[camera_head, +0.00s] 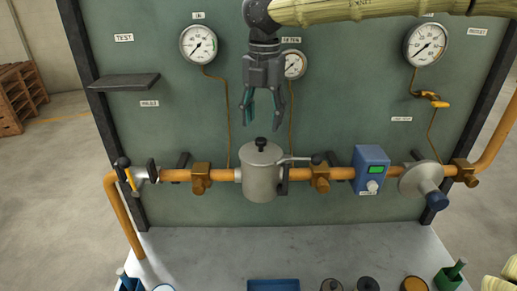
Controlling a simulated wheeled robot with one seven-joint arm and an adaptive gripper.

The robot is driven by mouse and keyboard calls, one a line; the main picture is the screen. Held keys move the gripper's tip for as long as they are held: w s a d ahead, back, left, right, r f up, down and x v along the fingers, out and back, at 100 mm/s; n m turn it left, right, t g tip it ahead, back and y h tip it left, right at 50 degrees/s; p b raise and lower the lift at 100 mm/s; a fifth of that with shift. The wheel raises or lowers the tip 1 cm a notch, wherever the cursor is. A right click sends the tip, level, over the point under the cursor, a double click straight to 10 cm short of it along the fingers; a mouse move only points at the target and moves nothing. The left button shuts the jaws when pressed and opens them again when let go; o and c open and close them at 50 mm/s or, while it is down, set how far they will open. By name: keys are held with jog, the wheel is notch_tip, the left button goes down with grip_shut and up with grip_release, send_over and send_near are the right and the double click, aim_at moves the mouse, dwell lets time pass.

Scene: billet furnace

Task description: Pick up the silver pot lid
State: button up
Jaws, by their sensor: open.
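The silver pot lid (261,152) sits on top of a silver pot (262,181) that is set in the orange pipe line. A black knob (260,142) stands up from the middle of the lid. My gripper (263,129) points down with its fingers apart, above the lid and in front of the green panel. It is open and empty. Its fingertips appear slightly above the knob in the picture; the exact gap in depth cannot be told.
A black-ended lever (302,160) sticks out at the pot's right. A blue box (371,170) and a valve (421,179) stand further right. Gauges (198,44) hang on the panel (150,70). The grey bench (215,250) is mostly clear, with small items along its front.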

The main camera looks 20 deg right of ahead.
aim_at(263, 141)
jog(key=shift+s+f, duration=0.5)
jog(key=shift+s, duration=0.3)
jog(key=w+f+p, duration=0.1)
jog(key=w+f, duration=0.2)
jog(key=f, duration=0.1)
jog(key=shift+w+a+p, duration=0.15)
jog(key=shift+w+p, duration=0.2)
jog(key=shift+w, duration=0.05)
jog(key=shift+s+f+p, duration=0.55)
jog(key=shift+s+f, duration=0.55)
jog(key=shift+f, duration=0.1)
jog(key=shift+w+f, duration=0.45)
jog(key=shift+w, duration=0.2)
jog(key=shift+s+r, duration=0.15)
jog(key=shift+s, duration=0.15)
jog(key=c, duration=0.7)
grip_shut()
